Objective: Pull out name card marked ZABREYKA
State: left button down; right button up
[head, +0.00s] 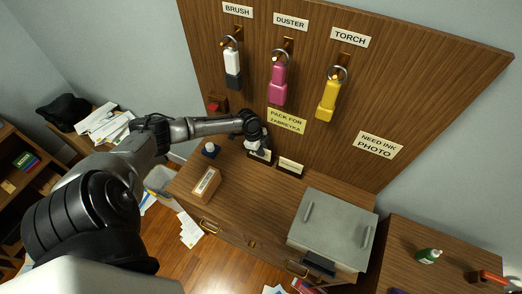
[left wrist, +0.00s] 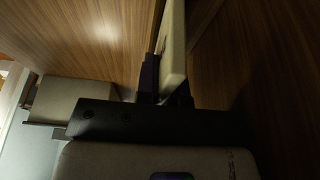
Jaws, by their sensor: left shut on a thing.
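My left gripper (head: 256,146) reaches over the cabinet top at the foot of the wooden board. It is shut on a pale name card (head: 266,155) at a dark wooden holder, and partly covers both. In the left wrist view the pale card (left wrist: 173,45) stands edge-on between the dark fingers (left wrist: 167,85). Whether the card is still touching the holder is unclear. A second card in a dark holder (head: 290,167) stands just to the right. The lettering on both cards is too small to read. My right gripper is not in view.
A grey lidded machine (head: 331,232) stands on the cabinet's right side. A brush (head: 232,65), duster (head: 278,80) and torch (head: 328,98) hang above. A green bottle (head: 428,256) stands far right.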

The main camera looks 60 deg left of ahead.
pick_arm(q)
jog(key=shift+r, duration=0.15)
dwell(0.3)
jog(key=shift+r+p, duration=2.2)
jog(key=shift+r, duration=0.05)
jog(key=c, duration=1.8)
grip_release()
grip_shut()
